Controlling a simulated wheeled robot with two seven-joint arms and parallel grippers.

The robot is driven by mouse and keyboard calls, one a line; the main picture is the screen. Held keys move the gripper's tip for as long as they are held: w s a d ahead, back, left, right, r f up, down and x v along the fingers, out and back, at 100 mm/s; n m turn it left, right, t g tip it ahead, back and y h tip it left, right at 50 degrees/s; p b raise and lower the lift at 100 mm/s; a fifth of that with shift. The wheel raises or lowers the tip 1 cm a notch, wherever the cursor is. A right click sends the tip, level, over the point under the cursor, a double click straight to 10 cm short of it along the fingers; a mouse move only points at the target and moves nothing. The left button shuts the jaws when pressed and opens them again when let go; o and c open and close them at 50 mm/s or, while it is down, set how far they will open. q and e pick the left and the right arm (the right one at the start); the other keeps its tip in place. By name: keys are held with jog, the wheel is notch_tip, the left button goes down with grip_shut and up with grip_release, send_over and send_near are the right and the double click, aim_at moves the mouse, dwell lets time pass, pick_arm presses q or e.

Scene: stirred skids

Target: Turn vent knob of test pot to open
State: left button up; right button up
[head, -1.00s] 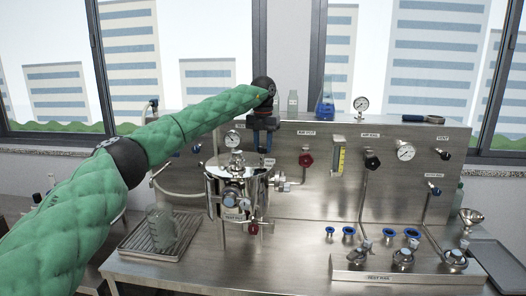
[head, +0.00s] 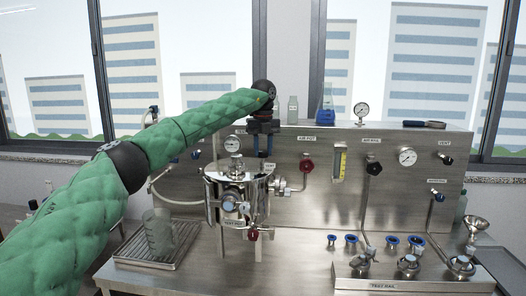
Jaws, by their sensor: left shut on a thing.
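The test pot (head: 212,197) is a shiny steel vessel with a clamped lid, standing at the left of the bench. A small label reading VENT (head: 270,167) shows at the right of its lid. My left gripper (head: 263,153) points down over that right side of the lid, at the label. It is shut on the vent knob, which its fingers hide almost wholly, so I cannot read the knob's angle. A red-handled valve (head: 252,234) sits low on the pot's front. My right gripper is not in view.
Behind stands a steel panel with a red air knob (head: 306,166), a black knob (head: 374,169) and gauges (head: 407,156). A beaker (head: 158,232) stands on a drain tray (head: 127,258) at left. A test rail (head: 405,287) with fittings and blue rings lies at right.

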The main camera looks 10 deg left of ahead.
pick_arm(q)
jog(key=shift+r, duration=0.15)
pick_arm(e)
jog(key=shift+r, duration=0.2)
pick_arm(q)
jog(key=o, duration=1)
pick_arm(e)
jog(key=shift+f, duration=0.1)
pick_arm(q)
jog(key=shift+r, duration=0.25)
jog(key=shift+w+r+b, duration=0.1)
jog(key=shift+r+b, duration=0.4)
jog(key=shift+r, duration=0.45)
jog(key=shift+r+b, duration=0.45)
jog(key=shift+r, duration=2.15)
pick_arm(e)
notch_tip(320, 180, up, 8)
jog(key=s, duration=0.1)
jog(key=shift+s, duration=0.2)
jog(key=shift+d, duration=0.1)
